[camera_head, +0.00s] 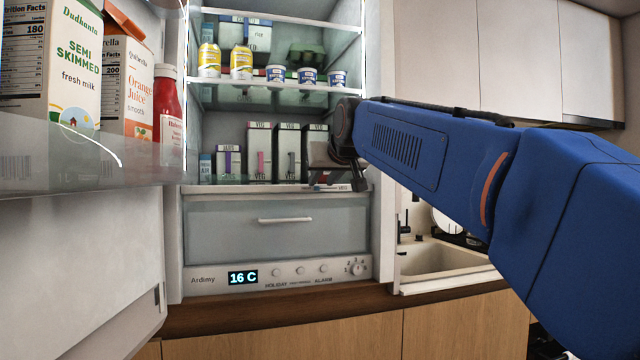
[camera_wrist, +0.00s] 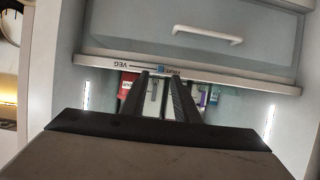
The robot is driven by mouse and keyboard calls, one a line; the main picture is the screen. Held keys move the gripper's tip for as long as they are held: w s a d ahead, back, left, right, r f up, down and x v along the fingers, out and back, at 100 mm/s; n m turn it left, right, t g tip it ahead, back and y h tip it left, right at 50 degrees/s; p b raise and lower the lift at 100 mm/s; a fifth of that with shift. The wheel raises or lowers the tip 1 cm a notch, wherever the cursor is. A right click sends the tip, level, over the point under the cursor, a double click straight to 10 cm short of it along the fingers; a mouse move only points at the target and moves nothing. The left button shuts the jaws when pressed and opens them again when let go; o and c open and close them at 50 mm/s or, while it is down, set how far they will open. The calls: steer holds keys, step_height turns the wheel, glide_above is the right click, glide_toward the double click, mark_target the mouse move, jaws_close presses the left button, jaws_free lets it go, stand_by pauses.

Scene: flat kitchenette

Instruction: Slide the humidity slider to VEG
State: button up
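The humidity slider is a small blue tab (camera_wrist: 161,69) on the pale strip (camera_wrist: 220,78) along the drawer's edge, near the strip's middle. The VEG label (camera_wrist: 121,64) is left of it in the wrist view, which shows the drawer upside down; in the head view the VEG label (camera_head: 344,187) lies to the right. My gripper (camera_wrist: 158,77) points at the strip with its two fingers apart. The tab shows between or just beyond the fingertips; contact cannot be told. In the head view my gripper (camera_head: 322,182) is at the strip and partly hides it.
The drawer (camera_head: 230,235) with its white handle (camera_head: 285,220) is closed below the strip. Several cartons (camera_head: 288,150) stand on the shelf just behind my gripper. The open fridge door (camera_head: 80,250) with milk and juice is at the left. A sink (camera_head: 440,258) is at the right.

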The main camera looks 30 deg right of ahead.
mark_target(317, 188)
steer(key=shift+x, duration=1.5)
jaws_close()
stand_by(0.4)
